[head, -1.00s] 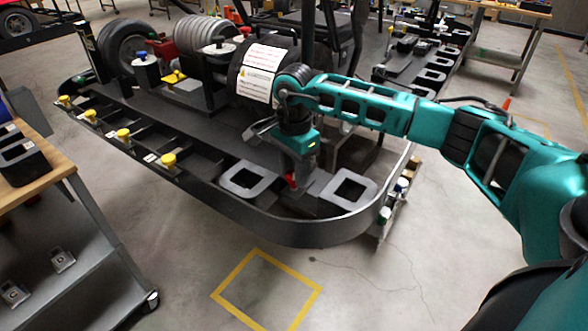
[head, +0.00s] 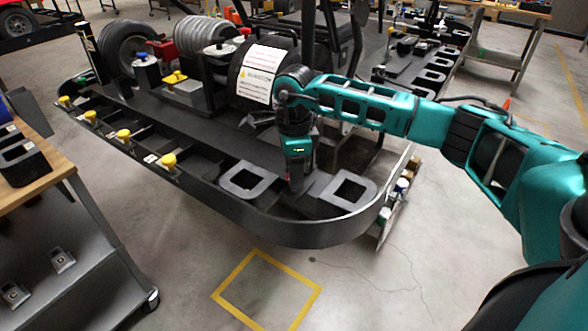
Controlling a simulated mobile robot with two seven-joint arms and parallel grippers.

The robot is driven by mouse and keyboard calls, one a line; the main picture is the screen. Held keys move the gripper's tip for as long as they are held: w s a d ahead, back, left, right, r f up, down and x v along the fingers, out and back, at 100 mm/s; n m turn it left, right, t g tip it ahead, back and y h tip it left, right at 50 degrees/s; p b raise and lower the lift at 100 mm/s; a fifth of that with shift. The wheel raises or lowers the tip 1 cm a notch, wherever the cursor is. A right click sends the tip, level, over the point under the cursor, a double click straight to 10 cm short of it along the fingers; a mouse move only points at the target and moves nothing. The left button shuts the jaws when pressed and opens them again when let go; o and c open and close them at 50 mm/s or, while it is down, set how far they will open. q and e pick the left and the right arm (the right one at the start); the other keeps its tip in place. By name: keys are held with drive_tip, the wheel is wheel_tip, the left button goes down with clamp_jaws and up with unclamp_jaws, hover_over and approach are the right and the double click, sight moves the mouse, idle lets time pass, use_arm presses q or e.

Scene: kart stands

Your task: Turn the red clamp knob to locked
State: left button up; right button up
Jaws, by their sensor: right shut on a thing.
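My right arm reaches in from the right, and my right gripper (head: 297,186) points down at the front of the kart stand's dark tray (head: 310,235). My left gripper is not in view.
One square-holed block (head: 233,180) is left of my gripper and another (head: 368,190) right of it. Yellow knobs (head: 168,160) line the tray's left edge. A labelled dark cylinder (head: 257,73) stands behind my wrist. A wooden-topped cart (head: 45,170) is at left.

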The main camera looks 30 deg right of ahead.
idle(0.3)
drive_tip(key=o, duration=1)
drive_tip(key=shift+o, duration=0.2)
